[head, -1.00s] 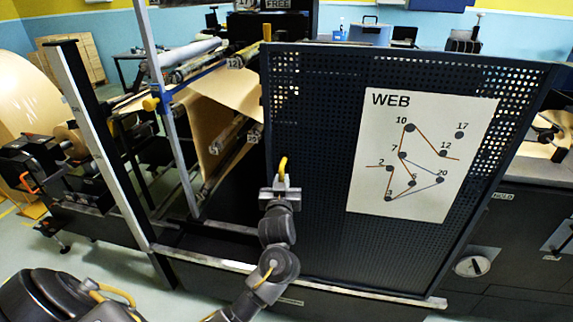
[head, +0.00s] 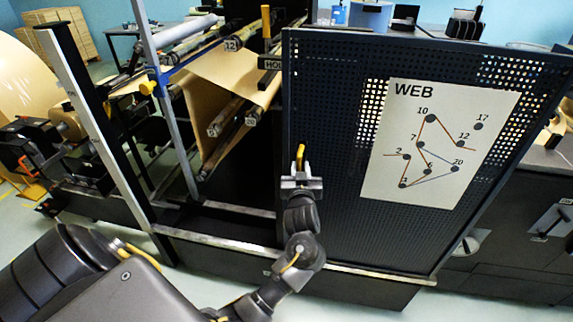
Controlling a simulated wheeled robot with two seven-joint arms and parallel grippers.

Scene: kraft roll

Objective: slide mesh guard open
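The mesh guard (head: 340,210) is a dark perforated panel with a white WEB threading chart (head: 440,145) on it. It stands in front of the right part of the machine. Its yellow handle (head: 300,154) is at its left edge. My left gripper (head: 301,178) is at this handle, with the handle's upper part showing above the fingers. It appears shut on the handle; the fingertips are partly hidden. To the left of the guard the opening shows rollers (head: 232,112) and brown kraft web (head: 205,95). My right gripper is not in view.
The guard's pale lower rail (head: 225,237) runs along the machine front. A tall upright post (head: 95,135) and a blue-clamped grey post (head: 165,100) stand left of the opening. A large kraft roll (head: 30,95) is at far left. Floor is clear at lower right.

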